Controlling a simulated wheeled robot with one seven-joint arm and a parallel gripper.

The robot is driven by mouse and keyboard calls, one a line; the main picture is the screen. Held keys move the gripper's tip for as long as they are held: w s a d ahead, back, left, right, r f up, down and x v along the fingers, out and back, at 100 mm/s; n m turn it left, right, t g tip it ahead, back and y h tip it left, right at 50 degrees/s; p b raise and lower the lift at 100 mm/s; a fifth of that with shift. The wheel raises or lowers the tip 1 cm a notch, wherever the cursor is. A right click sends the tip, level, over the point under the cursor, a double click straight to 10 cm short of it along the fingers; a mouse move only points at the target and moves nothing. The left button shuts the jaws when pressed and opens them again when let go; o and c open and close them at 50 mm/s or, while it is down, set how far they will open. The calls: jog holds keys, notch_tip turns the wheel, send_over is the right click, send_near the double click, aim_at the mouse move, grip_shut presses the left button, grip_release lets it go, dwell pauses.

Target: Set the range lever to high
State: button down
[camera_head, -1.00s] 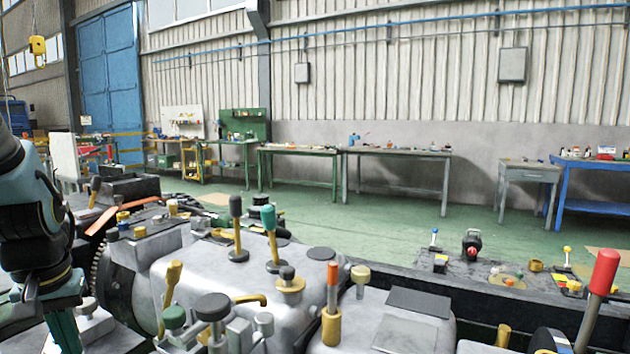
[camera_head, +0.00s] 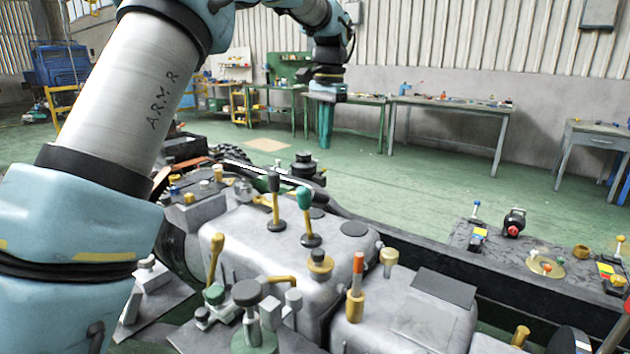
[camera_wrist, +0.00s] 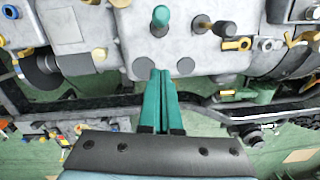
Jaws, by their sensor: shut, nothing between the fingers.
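Two upright levers stand on the pale grey housing (camera_head: 345,270); I cannot tell from markings which one is the range lever. One has a green knob (camera_head: 304,198) on a yellow shaft, and the other has a dark grey knob (camera_head: 273,182) on a yellow shaft. The wrist view shows the green knob (camera_wrist: 160,17) just beyond the fingertips and the grey knob (camera_wrist: 225,28) to its right. My gripper (camera_head: 325,147) is shut and empty, pointing down above and behind the levers. Its green fingers (camera_wrist: 155,75) are together and appear apart from both levers.
An orange-topped lever (camera_head: 357,268), a pale yellow knob (camera_head: 388,257) and a dark round knob (camera_head: 246,293) stand nearer. A dark panel with small controls (camera_head: 515,222) lies to the right. Workbenches (camera_head: 450,104) stand along the wall. Open air surrounds my gripper.

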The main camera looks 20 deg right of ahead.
jog(key=s+a+f+p, duration=0.1)
jog(key=a+f+p, duration=0.2)
jog(key=f, duration=0.7)
jog(key=shift+s+a+f+p, duration=0.15)
jog(key=shift+s+a+p, duration=0.05)
jog(key=shift+p, duration=0.25)
